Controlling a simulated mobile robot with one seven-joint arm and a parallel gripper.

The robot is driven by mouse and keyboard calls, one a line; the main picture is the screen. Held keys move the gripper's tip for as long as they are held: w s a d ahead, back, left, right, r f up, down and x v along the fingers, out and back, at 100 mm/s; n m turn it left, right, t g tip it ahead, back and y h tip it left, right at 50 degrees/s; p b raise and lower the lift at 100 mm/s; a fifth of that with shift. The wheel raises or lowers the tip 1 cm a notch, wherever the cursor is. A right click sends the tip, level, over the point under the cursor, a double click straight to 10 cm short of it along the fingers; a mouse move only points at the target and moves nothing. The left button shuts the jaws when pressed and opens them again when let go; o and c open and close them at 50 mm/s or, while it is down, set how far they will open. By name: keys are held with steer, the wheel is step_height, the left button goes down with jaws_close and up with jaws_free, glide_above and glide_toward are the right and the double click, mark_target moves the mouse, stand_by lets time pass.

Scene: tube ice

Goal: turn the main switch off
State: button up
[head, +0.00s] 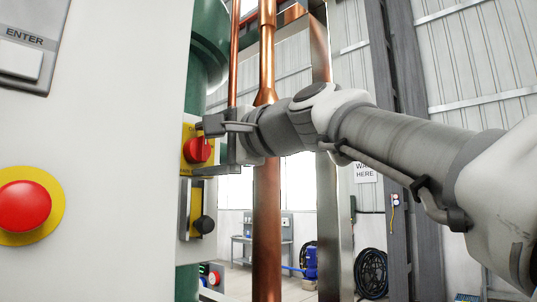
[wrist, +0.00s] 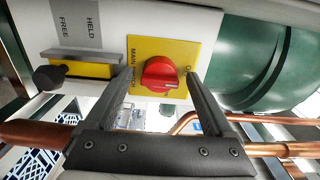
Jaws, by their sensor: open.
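The main switch is a red rotary knob (head: 198,150) on a yellow plate on the side of the pale cabinet. In the wrist view the knob (wrist: 160,72) sits on the plate marked MAIN SWITCH (wrist: 133,65). Part of the other lettering is hidden, and I cannot tell which mark the knob points to. My gripper (head: 203,151) is open, with one finger above the knob and one below it in the head view. In the wrist view its fingers (wrist: 158,80) stand left and right of the knob, with gaps showing on both sides.
A black-knobbed slide (head: 203,224) sits just below the switch; its plate (wrist: 78,22) reads HELD and FREE. A red emergency button (head: 24,206) is on the cabinet front (head: 110,120). Copper pipes (head: 267,200) run upright beside my arm, and a green tank (wrist: 265,65) lies behind the switch.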

steer(key=b+v, duration=0.2)
steer(key=v, duration=1.4)
steer(key=shift+s+d+b, duration=0.25)
steer(key=shift+s+b, duration=0.05)
steer(key=shift+b, duration=0.05)
